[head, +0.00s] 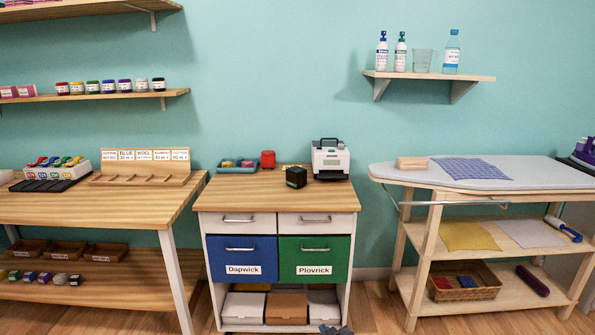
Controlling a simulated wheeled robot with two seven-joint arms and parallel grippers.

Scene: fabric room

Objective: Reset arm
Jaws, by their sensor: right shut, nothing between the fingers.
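My right gripper (335,329) just shows at the bottom edge of the head view, low in front of the cabinet (350,250). Its fingers are shut with nothing held, and most of it and its arm are cut off by the frame. My left gripper is not in view.
The cabinet has blue (242,260) and green (315,260) drawers, all shut. A wooden table (110,207) is left, an ironing board (515,172) right. Wall shelves hang above.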

